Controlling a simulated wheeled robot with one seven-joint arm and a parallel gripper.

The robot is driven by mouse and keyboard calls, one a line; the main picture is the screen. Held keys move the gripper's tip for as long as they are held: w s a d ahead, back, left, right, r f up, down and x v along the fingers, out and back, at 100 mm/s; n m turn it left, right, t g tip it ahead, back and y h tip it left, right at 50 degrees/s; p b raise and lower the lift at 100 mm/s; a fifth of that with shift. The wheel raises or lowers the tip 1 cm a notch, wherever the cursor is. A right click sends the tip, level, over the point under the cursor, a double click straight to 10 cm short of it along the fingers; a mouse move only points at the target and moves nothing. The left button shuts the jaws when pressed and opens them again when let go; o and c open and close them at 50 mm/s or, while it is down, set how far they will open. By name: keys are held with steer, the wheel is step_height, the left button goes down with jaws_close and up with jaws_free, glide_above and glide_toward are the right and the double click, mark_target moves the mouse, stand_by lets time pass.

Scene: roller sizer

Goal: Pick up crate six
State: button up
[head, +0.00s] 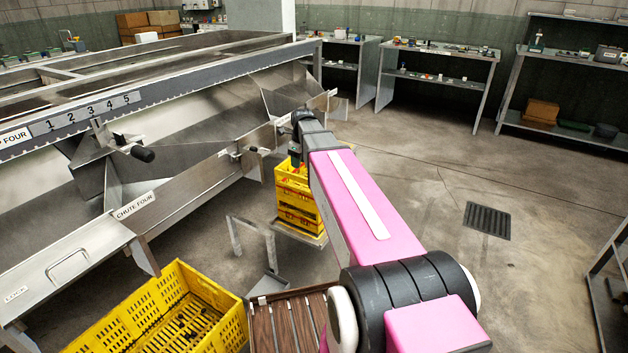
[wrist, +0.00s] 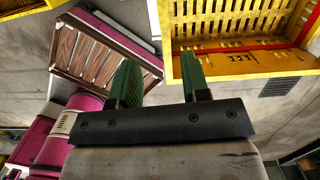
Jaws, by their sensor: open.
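My gripper (head: 295,158) is at the top of this stack, partly hidden by my arm. In the wrist view my gripper (wrist: 160,82) is open with green fingers and nothing between them. A yellow crate (wrist: 250,65) fills the upper right there. The right finger overlaps its wall edge; I cannot tell whether they touch.
A large yellow crate (head: 215,310) stands at the front left below chute four (head: 134,206). A slatted wooden deck (head: 290,325) lies beside it; it also shows in the wrist view (wrist: 105,50). The steel sizer frame (head: 190,190) borders the left.

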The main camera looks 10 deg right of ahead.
steer(key=shift+w+r+m, duration=0.15)
steer(key=shift+w+m, duration=0.15)
steer(key=shift+m, duration=0.1)
glide_above(296, 180)
steer(key=f, duration=0.3)
steer(key=d+f, duration=0.1)
steer(key=f, duration=0.1)
steer(key=shift+s+f, duration=0.15)
steer(key=shift+f, duration=0.05)
steer(key=shift+w+a+f, duration=0.15)
steer(key=shift+f, duration=0.7)
steer(key=shift+w+a+f, duration=0.1)
steer(key=shift+w+f, duration=0.1)
steer(key=shift+f, duration=0.65)
steer(key=shift+w+a+f, duration=0.15)
steer(key=shift+f, duration=0.7)
steer(key=shift+c, duration=0.3)
jaws_close()
